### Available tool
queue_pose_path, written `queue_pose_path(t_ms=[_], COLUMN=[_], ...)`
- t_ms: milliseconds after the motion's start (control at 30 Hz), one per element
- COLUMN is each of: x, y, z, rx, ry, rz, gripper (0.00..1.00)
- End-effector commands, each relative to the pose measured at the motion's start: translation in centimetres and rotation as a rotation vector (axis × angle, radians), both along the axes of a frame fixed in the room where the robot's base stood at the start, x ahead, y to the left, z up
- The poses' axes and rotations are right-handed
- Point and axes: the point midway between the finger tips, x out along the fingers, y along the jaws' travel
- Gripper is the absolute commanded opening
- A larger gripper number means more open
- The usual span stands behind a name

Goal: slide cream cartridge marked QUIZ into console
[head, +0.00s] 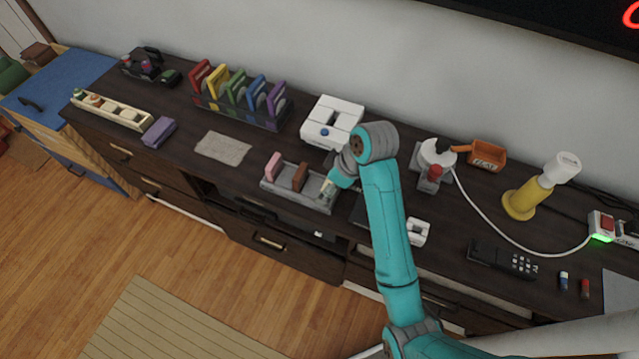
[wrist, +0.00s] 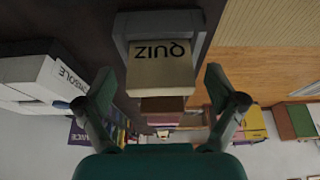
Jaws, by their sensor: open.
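The cream cartridge marked QUIZ (wrist: 160,70) stands in a slot of the grey rack (wrist: 121,42), its lettering upside down in the wrist view. My gripper (wrist: 158,80) is open, with one finger on each side of the cartridge and gaps showing between. In the head view my gripper (head: 331,185) is at the right end of the grey rack (head: 283,196) and hides most of the cream cartridge. The white console (head: 333,122) stands behind the rack. It also shows at the left of the wrist view (wrist: 40,78), with CONSOLE lettering.
A pink cartridge (head: 273,166) and a brown cartridge (head: 300,177) stand in the same rack, left of my gripper. A rack of colored cases (head: 238,92) stands at back left. A grey cloth (head: 222,148) lies left of the rack.

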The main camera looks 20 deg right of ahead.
Motion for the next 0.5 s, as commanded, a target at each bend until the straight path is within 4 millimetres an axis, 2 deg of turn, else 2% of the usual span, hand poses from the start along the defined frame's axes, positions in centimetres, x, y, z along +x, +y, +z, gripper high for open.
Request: queue_pose_path(t_ms=[200, 267, 467, 500], x=[-0.01, -0.01, -0.01, 0.0], y=[-0.01, -0.01, -0.01, 0.0], z=[-0.03, -0.03, -0.03, -0.04], rx=[-0.001, -0.001, 0.0, 0.0], ry=[-0.001, -0.001, 0.0, 0.0], rz=[0.0, 0.0, 0.0, 0.0], gripper=[0.94, 0.81, 0.31, 0.3])
